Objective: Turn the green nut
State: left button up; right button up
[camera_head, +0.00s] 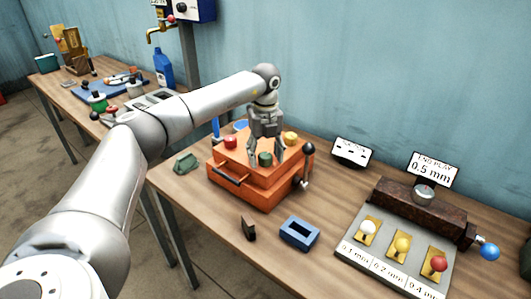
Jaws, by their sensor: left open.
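The green nut (265,159) sits on top of the orange box-shaped housing (256,193), near its front edge. A red nut (230,142) and a yellow nut (291,138) are on the same housing, to the left and right. My left gripper (265,150) points down over the housing with its fingers spread at the green nut. One finger is on each side of it in the picture; whether they touch it I cannot tell. My right gripper is not in view.
A black-knobbed lever (308,150) stands at the housing's right side. A blue hollow block (300,233) and a small black piece (248,228) lie in front. A gauge panel with white, yellow and red knobs (402,244) is at right.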

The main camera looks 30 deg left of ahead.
pick_arm(q)
jog(key=c, duration=1)
